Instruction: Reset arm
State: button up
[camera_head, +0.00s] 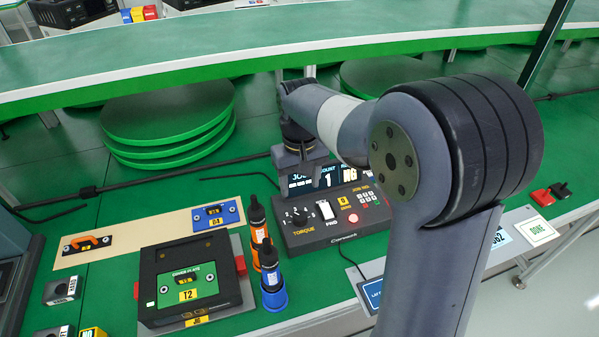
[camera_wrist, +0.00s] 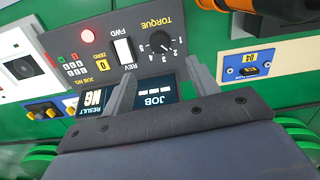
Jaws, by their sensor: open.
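My arm rises at the right of the head view and bends over to the left. My gripper (camera_wrist: 159,92) shows in the wrist view with its two fingers apart and nothing between them. It is above the display edge of the torque control box (camera_head: 335,218), which has a dial, switches, a red button and a screen reading NG; the box also shows in the wrist view (camera_wrist: 112,55). In the head view the arm hides part of the screen, and the fingertips are hard to make out.
A black fixture (camera_head: 160,291) with a cover plate stands left of an orange driver (camera_head: 257,236) and a blue driver (camera_head: 272,277). A beige board (camera_head: 150,232) holds an orange-handled part and a blue plate (camera_head: 216,216). A raised green shelf (camera_head: 250,45) crosses behind.

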aim_at(300, 215)
notch_tip(300, 215, down, 11)
jog(key=shift+r+b, duration=0.1)
jog(key=shift+b, duration=0.2)
jog(key=shift+m, duration=0.9)
